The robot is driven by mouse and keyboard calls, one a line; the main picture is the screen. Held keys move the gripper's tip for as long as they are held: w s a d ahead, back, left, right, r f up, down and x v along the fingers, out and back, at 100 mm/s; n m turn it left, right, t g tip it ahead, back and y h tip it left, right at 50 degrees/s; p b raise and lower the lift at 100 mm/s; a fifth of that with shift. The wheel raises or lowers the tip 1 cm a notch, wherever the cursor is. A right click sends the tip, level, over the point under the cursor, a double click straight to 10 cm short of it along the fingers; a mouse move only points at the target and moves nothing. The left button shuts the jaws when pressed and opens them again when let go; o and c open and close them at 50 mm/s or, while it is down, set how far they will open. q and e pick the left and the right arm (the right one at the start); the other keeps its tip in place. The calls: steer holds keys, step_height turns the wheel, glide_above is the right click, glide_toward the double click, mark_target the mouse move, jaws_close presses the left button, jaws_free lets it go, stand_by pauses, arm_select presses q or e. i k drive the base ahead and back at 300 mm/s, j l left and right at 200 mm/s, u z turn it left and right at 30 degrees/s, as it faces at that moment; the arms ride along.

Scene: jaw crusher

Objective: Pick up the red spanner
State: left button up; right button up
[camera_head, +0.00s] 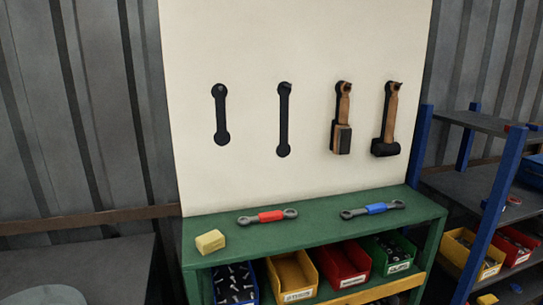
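The red spanner (267,216) lies on the green bench top (318,235), left of the middle. It has a red middle section and grey ring ends, and lies roughly left to right. A similar spanner with a blue middle, the blue spanner (372,210), lies to its right, apart from it. Neither of my grippers shows in the head view.
A yellow block (210,242) sits at the bench's left front. Behind stands a white board (250,45) with black tool shapes and two wooden-handled tools (392,120). Coloured bins (345,265) fill the shelf below. A blue-posted rack (487,220) stands at right.

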mark_target(263, 218)
steer(key=i+l+u, duration=0.25)
steer(key=l, duration=0.25)
steer(key=l+u, duration=0.25)
steer(key=l, duration=0.25)
steer(key=i+l+u, duration=0.25)
steer(key=l, duration=0.3)
steer(key=k, duration=0.1)
